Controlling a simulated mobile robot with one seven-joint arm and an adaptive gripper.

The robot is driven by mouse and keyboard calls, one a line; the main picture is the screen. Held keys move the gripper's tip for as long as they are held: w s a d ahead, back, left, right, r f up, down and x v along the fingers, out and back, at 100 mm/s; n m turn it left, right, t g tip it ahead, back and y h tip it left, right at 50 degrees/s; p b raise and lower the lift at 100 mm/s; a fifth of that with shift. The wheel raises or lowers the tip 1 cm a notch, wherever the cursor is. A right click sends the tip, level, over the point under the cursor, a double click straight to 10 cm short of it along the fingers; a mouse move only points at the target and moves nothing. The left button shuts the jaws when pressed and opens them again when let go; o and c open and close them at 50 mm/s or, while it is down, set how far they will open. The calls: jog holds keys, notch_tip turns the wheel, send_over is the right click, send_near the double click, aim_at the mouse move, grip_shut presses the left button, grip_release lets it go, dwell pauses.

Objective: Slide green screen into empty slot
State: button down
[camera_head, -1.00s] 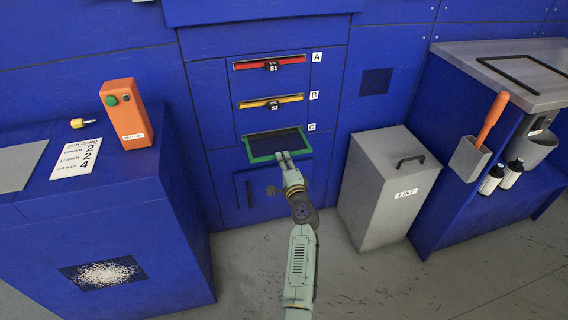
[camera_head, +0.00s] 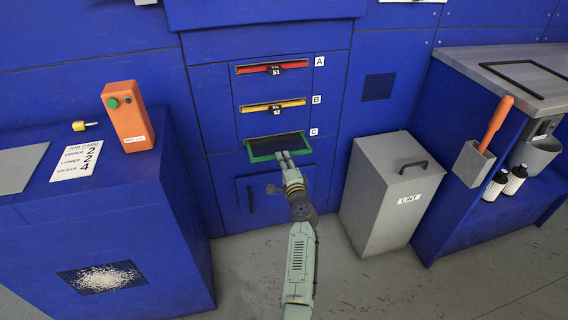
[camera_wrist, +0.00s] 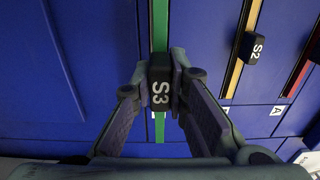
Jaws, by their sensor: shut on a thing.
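The green screen (camera_head: 277,147) is a dark mesh panel in a green frame, at the slot marked C on the blue machine front. Part of it juts out toward me, and its far edge lies at the slot mouth. My gripper (camera_head: 284,158) is shut on its front handle. In the wrist view the black handle marked S3 (camera_wrist: 160,86) sits between my two fingers, with the green edge (camera_wrist: 160,30) running past it. How far the screen reaches inside slot C is hidden.
Above it, the red screen S1 (camera_head: 272,68) sits in slot A and the yellow screen S2 (camera_head: 273,105) in slot B. A grey lint bin (camera_head: 390,190) stands close on the right. A blue desk with an orange control box (camera_head: 128,116) is on the left.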

aim_at(277, 143)
jog(key=shift+b+x, duration=3.25)
jog(key=shift+x, duration=1.8)
jog(key=c, duration=1.5)
grip_release()
jog(key=shift+f, duration=0.1)
jog(key=shift+s, duration=0.1)
jog(key=shift+s+f, duration=0.1)
jog(key=shift+s, duration=0.1)
jog(key=v, duration=1.1)
jog(key=shift+s+d, duration=0.15)
jog(key=shift+s, duration=0.1)
